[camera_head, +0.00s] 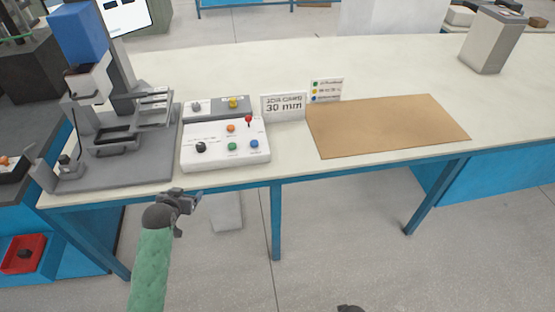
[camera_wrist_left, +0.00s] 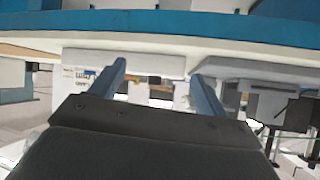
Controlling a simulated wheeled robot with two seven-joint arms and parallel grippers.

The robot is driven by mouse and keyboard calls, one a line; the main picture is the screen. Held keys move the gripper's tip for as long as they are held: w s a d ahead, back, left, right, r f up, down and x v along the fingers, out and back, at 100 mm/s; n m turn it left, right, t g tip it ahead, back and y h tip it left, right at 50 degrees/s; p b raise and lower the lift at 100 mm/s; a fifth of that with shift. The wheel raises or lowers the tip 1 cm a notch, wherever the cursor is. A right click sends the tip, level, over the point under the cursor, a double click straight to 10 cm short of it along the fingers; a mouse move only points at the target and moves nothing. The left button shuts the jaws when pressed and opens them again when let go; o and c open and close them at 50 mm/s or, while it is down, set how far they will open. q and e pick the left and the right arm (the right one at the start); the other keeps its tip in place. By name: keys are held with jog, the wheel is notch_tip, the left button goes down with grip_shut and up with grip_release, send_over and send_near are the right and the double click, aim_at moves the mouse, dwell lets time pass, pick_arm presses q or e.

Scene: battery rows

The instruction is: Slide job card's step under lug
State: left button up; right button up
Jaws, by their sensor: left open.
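The job card (camera_head: 283,106) stands upright on the table and reads "JOB CARD 30 mm". Left of it, a grey machine (camera_head: 108,125) with an upright column and a blue block on top stands on a flat base. Stepped grey plates (camera_head: 155,100) sit at the right of its frame; I cannot tell which part is the lug. My left gripper (camera_head: 192,196) is open and empty, in front of the table's front edge and below the white control box. In the left wrist view its two fingers (camera_wrist_left: 155,85) stand apart with nothing between them.
The white control box (camera_head: 225,155) has coloured knobs and a red-topped lever, with a grey knob strip (camera_head: 217,106) behind it. A small colour-key sign (camera_head: 327,90) stands by a brown mat (camera_head: 385,125), which is bare. A grey bin (camera_head: 490,42) stands at back right.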

pick_arm(q)
jog(key=w+a+r+n+t+y, duration=0.15)
jog(key=w+a+r+t, duration=0.3)
jog(key=w+a, duration=0.5)
jog(key=n+t+y, duration=0.2)
send_near(152, 128)
notch_tip(152, 128, up, 3)
jog(key=w, duration=0.2)
pick_arm(e)
jog(key=s+d+f, duration=0.1)
jog(key=s+f, duration=0.5)
jog(key=f, duration=0.6)
jog(key=s+d+f, duration=0.1)
jog(key=s+f, duration=0.5)
jog(key=f, duration=0.5)
pick_arm(q)
jog(key=shift+g+y, duration=0.25)
jog(key=shift+y, duration=0.1)
jog(key=shift+p+x, duration=1.6)
jog(key=shift+x, duration=2.35)
pick_arm(e)
jog(key=s+d+f+g, duration=0.1)
jog(key=s+f, duration=0.1)
jog(key=s, duration=0.4)
jog(key=shift+d+f, duration=0.2)
pick_arm(q)
jog(key=shift+a+r, duration=0.1)
pick_arm(e)
jog(key=shift+s, duration=0.1)
